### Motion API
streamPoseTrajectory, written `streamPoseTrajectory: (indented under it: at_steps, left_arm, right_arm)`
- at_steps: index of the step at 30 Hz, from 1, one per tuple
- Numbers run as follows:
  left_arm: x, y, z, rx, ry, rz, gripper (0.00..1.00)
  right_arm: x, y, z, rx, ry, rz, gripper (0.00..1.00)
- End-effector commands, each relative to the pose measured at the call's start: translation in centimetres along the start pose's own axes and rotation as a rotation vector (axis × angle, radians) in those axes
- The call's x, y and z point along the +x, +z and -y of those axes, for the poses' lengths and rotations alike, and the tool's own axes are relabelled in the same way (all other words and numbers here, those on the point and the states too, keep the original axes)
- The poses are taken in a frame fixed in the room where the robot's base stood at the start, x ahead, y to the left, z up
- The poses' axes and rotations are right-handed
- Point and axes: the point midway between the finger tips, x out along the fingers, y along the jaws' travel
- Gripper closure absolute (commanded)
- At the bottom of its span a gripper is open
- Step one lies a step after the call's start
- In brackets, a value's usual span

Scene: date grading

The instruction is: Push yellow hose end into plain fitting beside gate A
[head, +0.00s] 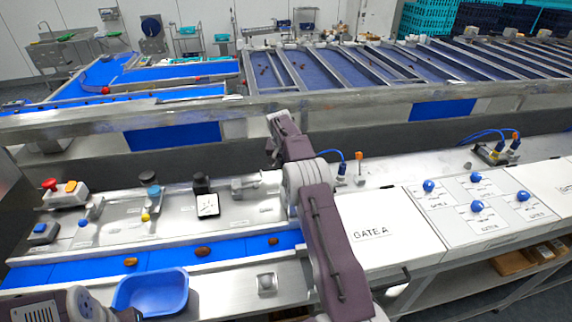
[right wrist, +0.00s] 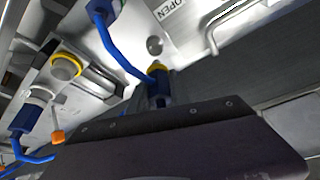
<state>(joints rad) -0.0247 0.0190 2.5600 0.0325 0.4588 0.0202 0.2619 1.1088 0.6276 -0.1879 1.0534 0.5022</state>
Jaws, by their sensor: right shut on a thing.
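In the right wrist view the yellow hose end (right wrist: 157,70) is a blue connector with a yellow collar on a blue hose. My right gripper (right wrist: 158,92) is shut on it, above the dark gripper body. To its left, a yellow-ringed round fitting (right wrist: 66,66) stands on a metal block, apart from the held end. I cannot tell which fitting is the plain one. In the head view my right arm reaches over the bench beside the white gate A box (head: 400,228); its fingertips are not clear there. Part of my left arm shows at the bottom left, fingers out of view.
A blue connector (right wrist: 22,120) and an orange-tipped post (right wrist: 58,137) are near the metal block. An orange-topped part (head: 359,156) stands behind the gate A box. A blue bowl (head: 150,291) sits before a blue belt (head: 165,258) carrying dates. A knob panel (head: 455,192) is at right.

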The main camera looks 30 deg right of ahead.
Motion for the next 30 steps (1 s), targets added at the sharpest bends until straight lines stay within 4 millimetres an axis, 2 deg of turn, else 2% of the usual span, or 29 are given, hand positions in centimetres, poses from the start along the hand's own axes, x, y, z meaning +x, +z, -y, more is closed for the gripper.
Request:
streamPoseTrajectory:
  at_steps: [17,30]
  left_arm:
    - [1.1,0.1,0.0,0.000,0.000,0.000,0.58]
    - [1.0,0.1,0.0,0.000,0.000,0.000,0.58]
  right_arm:
    - [2.0,0.8,0.0,0.000,0.000,0.001,1.00]
    - [2.0,0.8,0.0,0.000,0.000,0.000,1.00]
